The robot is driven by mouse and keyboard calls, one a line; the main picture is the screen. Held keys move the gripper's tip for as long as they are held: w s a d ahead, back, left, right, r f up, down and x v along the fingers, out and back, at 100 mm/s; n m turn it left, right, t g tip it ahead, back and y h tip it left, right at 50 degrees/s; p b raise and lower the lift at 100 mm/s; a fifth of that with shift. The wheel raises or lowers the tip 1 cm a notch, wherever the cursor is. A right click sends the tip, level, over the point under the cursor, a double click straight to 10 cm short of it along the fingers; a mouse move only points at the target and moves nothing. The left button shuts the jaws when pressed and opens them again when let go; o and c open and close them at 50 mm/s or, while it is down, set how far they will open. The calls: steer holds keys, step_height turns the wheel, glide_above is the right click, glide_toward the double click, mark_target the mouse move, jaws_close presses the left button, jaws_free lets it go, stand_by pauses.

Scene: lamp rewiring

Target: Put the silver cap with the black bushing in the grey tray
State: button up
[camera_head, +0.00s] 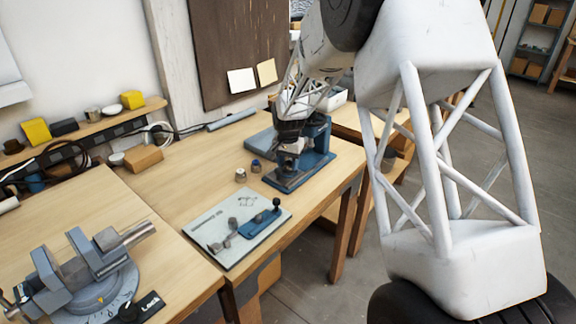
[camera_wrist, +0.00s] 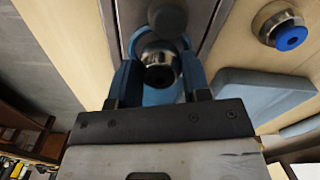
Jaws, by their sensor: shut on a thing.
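My gripper (camera_wrist: 160,66) has its two blue fingers shut on a silver cap with a black bushing (camera_wrist: 160,73) in the wrist view. The cap's dark centre faces the camera. In the head view my gripper (camera_head: 289,165) is low over the blue press-like stand (camera_head: 318,160), and the held cap is hard to make out there. I cannot tell whether the cap touches the stand. A flat blue-grey piece, possibly the grey tray (camera_head: 261,144), lies behind and left of the stand; a similar grey slab (camera_wrist: 262,92) shows right of my gripper in the wrist view.
A silver cap with a blue bushing (camera_wrist: 289,36) stands beside the stand, with another small cap (camera_head: 240,175) near it. A pale board (camera_head: 222,246) with small parts lies in front. A vise (camera_head: 85,262) is at front left. Bare table lies left of the caps.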

steer(key=shift+r, duration=0.5)
steer(key=shift+s+r, duration=0.2)
steer(key=shift+r, duration=0.7)
steer(key=s+d+r, duration=0.1)
steer(key=s+d, duration=0.1)
steer(key=s, duration=1.3)
steer(key=shift+s+r, duration=0.15)
steer(key=shift+s, duration=0.1)
steer(key=shift+w, duration=0.1)
steer(key=w+a+r, duration=0.1)
steer(key=w+a, duration=0.1)
steer(key=w, duration=1.5)
steer(key=w+a+r, duration=0.2)
steer(key=w+a, duration=0.1)
steer(key=w, duration=1.4)
steer(key=shift+w, duration=0.35)
